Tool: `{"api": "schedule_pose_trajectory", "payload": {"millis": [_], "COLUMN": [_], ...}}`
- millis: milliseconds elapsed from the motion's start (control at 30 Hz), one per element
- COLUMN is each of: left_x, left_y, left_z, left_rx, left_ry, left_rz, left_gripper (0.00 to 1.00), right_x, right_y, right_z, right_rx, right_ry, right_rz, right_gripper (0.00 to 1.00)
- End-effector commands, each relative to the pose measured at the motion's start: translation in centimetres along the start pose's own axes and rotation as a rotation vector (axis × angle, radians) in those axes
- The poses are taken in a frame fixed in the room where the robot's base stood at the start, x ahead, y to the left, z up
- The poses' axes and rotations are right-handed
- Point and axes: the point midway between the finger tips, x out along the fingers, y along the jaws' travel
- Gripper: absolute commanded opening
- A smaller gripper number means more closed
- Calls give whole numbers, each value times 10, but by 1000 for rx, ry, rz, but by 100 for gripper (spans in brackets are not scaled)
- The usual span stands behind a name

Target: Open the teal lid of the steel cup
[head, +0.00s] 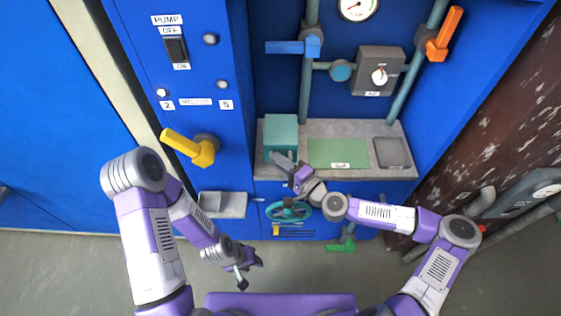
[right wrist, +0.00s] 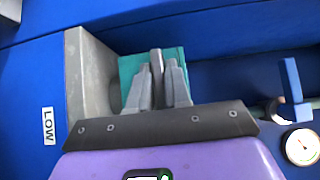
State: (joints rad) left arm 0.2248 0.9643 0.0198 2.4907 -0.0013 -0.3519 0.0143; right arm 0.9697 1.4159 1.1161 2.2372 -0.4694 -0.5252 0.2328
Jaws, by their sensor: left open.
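A teal boxy lid (head: 281,132) stands at the left end of the grey counter. The steel cup's body cannot be made out beneath it. My right gripper (head: 279,160) is at the lid's front. In the right wrist view the teal surface (right wrist: 178,58) lies just beyond my right gripper (right wrist: 157,82). A narrow grey bar (right wrist: 156,62) stands between its fingers, which look closed on it; the bar seems to be at the lid's front, though the join is hidden. My left gripper (head: 251,273) is open and empty, low above the floor.
The grey counter (head: 357,129) holds a green mat (head: 338,153) and a dark grey tray (head: 392,153). A teal handwheel (head: 288,209) and a grey bin (head: 222,205) are below. A yellow lever (head: 187,146) sticks out at left.

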Motion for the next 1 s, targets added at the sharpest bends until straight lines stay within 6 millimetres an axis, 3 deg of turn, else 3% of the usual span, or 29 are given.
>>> {"api": "schedule_pose_trajectory", "payload": {"millis": [567, 767, 1000], "left_x": [-8, -32, -75], "left_y": [3, 12, 28], "left_z": [0, 1, 3], "left_rx": [0, 0, 0], "left_ry": [0, 0, 0], "left_rz": [0, 0, 0], "left_gripper": [43, 43, 43], "right_x": [0, 3, 9], "right_y": [-6, -21, -46], "right_z": [0, -3, -9], "right_rx": [13, 57, 149], "right_ry": [-1, 0, 0], "right_rz": [15, 59, 152], "right_gripper": [0, 0, 0]}}
